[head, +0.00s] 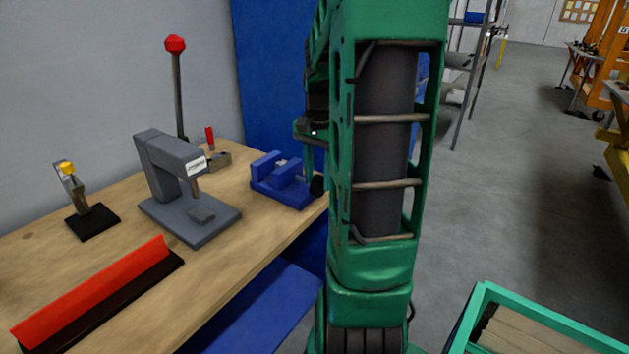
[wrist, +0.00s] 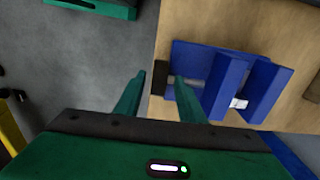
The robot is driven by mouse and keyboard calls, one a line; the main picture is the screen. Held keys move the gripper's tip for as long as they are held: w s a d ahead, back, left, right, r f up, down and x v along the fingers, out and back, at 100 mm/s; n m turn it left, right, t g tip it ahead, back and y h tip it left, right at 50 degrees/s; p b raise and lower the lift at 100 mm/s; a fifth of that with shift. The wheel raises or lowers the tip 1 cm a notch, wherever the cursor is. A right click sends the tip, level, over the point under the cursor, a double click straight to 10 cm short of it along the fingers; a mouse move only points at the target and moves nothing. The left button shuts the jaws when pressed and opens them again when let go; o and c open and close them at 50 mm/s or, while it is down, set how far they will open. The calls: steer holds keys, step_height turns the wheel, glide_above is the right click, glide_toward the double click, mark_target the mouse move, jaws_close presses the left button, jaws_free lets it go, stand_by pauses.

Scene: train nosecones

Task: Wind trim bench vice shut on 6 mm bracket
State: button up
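The blue bench vice (head: 283,186) stands at the right end of the wooden bench, with a gap between its jaws. It also shows in the wrist view (wrist: 222,84), with a grey screw and a dark handle (wrist: 160,78) at its left end. A small pale piece (wrist: 238,103) shows by the jaws; I cannot tell whether it is the bracket. My gripper (wrist: 159,78) is open. Its two green fingers appear on either side of the dark handle; whether they touch it is unclear. In the head view my arm hides most of the gripper.
The bench (head: 235,260) also carries a grey press (head: 175,175), a red-knobbed lever (head: 178,85), a yellow-topped clamp (head: 80,205) and a red bar tool (head: 95,290). A green-rimmed crate (head: 530,315) stands at lower right.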

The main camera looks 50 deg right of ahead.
steer(key=shift+f, duration=0.6)
jaws_close()
steer(key=shift+y, duration=0.3)
steer(key=y, duration=0.2)
steer(key=d+y, duration=0.1)
steer(key=shift+y, duration=0.4)
steer(key=shift+d+f+g+y, duration=0.1)
steer(key=shift+d+g+y, duration=0.05)
steer(key=shift+y, duration=0.65)
steer(key=shift+d+f+g+y, duration=0.1)
steer(key=shift+g+y, duration=0.05)
steer(key=shift+y, duration=0.65)
steer(key=shift+w+y, duration=0.1)
steer(key=shift+y, duration=0.3)
